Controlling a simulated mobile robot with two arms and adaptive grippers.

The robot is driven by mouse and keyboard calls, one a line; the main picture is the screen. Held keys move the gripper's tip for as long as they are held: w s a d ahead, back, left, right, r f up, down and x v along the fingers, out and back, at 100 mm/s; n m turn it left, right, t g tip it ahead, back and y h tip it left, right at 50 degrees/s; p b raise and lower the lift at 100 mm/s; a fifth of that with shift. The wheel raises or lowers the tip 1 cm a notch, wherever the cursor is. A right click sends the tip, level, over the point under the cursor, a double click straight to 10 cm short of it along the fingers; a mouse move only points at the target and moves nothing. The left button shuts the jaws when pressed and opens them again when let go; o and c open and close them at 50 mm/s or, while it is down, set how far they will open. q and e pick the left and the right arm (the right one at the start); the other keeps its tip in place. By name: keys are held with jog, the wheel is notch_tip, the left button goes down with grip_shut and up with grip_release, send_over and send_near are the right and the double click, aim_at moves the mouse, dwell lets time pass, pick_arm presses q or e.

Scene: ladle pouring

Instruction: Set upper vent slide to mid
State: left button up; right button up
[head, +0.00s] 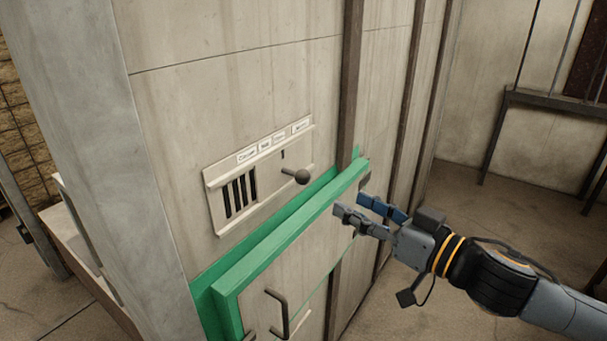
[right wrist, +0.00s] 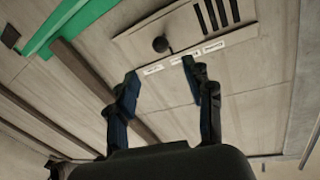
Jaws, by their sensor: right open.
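The upper vent slide panel (head: 262,172) is set in the pale wall above a green-framed door, with dark vertical slots (head: 239,194) showing at its left. Its dark round knob (head: 302,176) sticks out near the right end, below a row of small white labels (head: 275,140) too small to read surely. In the right wrist view the knob (right wrist: 160,44) shows ahead, between the fingertips in the picture. My right gripper (head: 350,206) is open and empty, to the right of and a little below the knob, apart from it. My left gripper is out of view.
The green door frame (head: 290,232) juts out below the panel, with a dark door handle (head: 278,312) lower down. A dark vertical post (head: 350,80) stands right of the panel. A table (head: 550,100) stands at the far right; the floor between is clear.

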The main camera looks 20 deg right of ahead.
aim_at(309, 181)
jog(key=p+x, duration=0.5)
jog(key=x, duration=0.7)
jog(key=shift+w+a+p, duration=0.1)
jog(key=shift+w+p, duration=0.2)
jog(key=shift+p, duration=0.1)
jog(key=shift+w+a, duration=0.15)
jog(key=shift+w, duration=0.2)
grip_shut()
